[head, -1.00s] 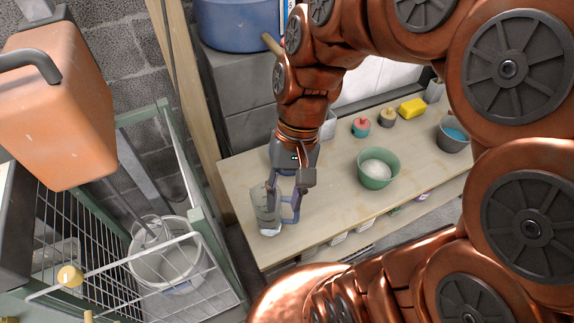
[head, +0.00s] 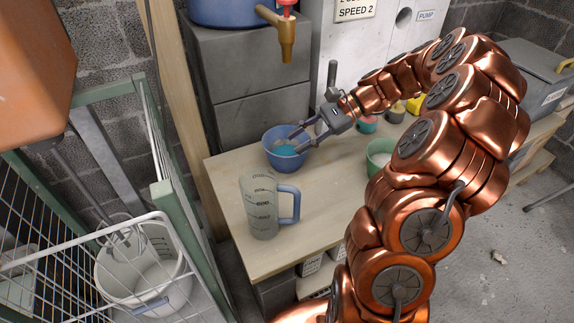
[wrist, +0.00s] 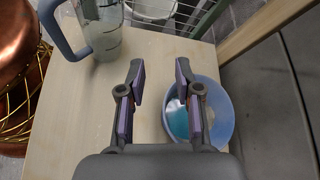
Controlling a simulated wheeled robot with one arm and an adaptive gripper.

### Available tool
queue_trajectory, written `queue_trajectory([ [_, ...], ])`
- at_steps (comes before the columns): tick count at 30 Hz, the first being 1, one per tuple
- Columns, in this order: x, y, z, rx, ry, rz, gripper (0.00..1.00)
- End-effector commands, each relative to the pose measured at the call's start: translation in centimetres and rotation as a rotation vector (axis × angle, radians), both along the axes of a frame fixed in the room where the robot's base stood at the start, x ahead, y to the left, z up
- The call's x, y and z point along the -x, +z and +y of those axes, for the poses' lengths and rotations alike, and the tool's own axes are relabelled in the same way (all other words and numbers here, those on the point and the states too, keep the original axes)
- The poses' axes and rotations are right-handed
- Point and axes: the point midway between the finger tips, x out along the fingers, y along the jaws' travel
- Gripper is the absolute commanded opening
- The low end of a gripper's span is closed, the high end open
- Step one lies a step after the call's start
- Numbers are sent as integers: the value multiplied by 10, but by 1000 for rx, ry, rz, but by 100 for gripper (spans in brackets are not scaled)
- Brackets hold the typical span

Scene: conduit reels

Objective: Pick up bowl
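A blue bowl (head: 284,160) with something teal inside stands on the wooden table near the grey cabinet. It also shows in the wrist view (wrist: 224,118), on the right. My gripper (head: 297,141) is open at the bowl's right side. In the wrist view, my gripper (wrist: 160,70) has one finger over the bowl's inside and the other outside it, with the near rim between them. Nothing is visibly gripped, and I cannot tell the height of the fingertips over the rim. A green bowl (head: 375,168) with pale contents stands further right, partly hidden by my arm.
A clear measuring jug (head: 262,210) with a blue handle stands at the table's front left. A wire cage with a white bucket (head: 150,285) is at left. The table's middle (head: 325,195) is clear.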

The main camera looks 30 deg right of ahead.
Motion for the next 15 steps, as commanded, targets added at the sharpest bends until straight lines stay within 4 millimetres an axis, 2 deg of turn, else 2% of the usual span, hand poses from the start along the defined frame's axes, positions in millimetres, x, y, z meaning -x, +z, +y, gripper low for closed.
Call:
queue_trajectory([
  [1,-5,-21,-17,-27,-48,16,34],
  [7,-13,-49,-60,-105,-174,57,34],
  [11,-15,-56,-70,-127,-206,69,34],
  [15,-18,-60,-65,-130,-213,72,34],
])
